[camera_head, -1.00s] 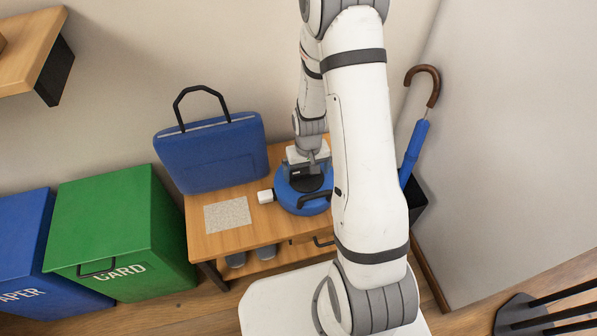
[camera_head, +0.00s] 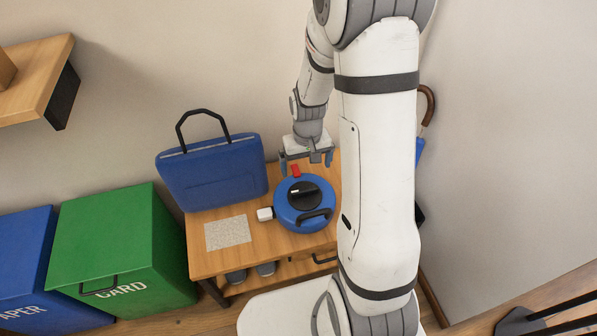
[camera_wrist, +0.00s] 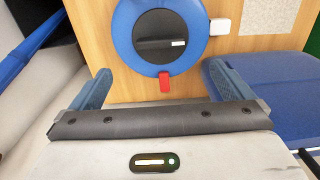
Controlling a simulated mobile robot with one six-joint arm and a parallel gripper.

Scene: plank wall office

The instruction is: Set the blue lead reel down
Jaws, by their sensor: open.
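The blue lead reel (camera_head: 304,221) lies flat on the wooden bench (camera_head: 262,254), with a black hub, a black handle and a red tab. It also shows in the wrist view (camera_wrist: 125,42), where the red tab (camera_wrist: 164,83) points toward my gripper. A white plug (camera_head: 265,214) lies on the bench at its left side. My gripper (camera_head: 307,166) is open and empty, above and behind the reel and apart from it. In the wrist view its two fingers stand wide apart with nothing between them.
A blue bag (camera_head: 212,171) stands on the bench left of the reel. A speckled square (camera_head: 228,233) lies on the bench top. Green (camera_head: 112,246) and blue (camera_head: 32,268) bins stand at the left. An umbrella (camera_head: 424,125) leans at right, partly hidden by my arm.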

